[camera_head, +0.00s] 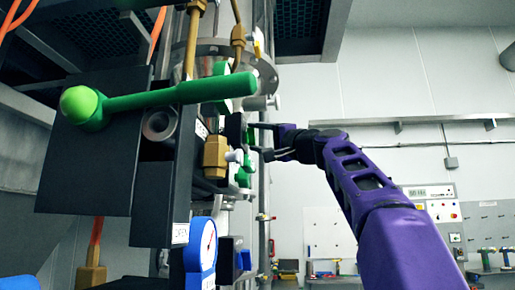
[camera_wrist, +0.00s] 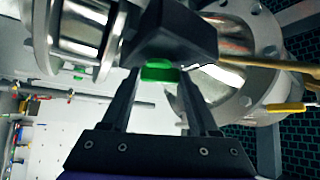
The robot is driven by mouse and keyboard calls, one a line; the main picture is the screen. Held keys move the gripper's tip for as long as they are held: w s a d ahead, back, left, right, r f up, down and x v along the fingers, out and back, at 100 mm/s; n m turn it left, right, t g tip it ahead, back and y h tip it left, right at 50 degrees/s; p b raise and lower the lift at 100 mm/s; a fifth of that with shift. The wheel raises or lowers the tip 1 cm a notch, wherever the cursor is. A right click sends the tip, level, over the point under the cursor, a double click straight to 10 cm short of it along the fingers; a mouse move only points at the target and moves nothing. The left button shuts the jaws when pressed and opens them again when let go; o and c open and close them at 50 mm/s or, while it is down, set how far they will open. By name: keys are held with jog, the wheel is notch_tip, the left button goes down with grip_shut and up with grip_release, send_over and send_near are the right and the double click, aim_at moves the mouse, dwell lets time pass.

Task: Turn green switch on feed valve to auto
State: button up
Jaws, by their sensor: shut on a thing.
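The green switch (camera_wrist: 160,72) shows in the wrist view as a small green piece below a black block, between my two fingers. In the head view a small green part (camera_head: 250,136) shows at the right side of the valve assembly, by my fingertips. My gripper (camera_head: 256,139) reaches it from the right, with its fingers around the green switch. In the wrist view my gripper (camera_wrist: 158,88) is shut on the switch, with the fingers spread by its width. The switch's labels and exact position cannot be read.
A large green lever handle (camera_head: 165,97) crosses in front of black panels (camera_head: 95,160) on the left. A brass fitting (camera_head: 215,157) and a blue-framed gauge (camera_head: 204,243) sit close to the switch. Metal pipework (camera_wrist: 85,35) surrounds the gripper. Free room lies to the right.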

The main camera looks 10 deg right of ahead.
dwell(0.3)
jog(key=o, duration=1.4)
jog(key=shift+f, duration=0.1)
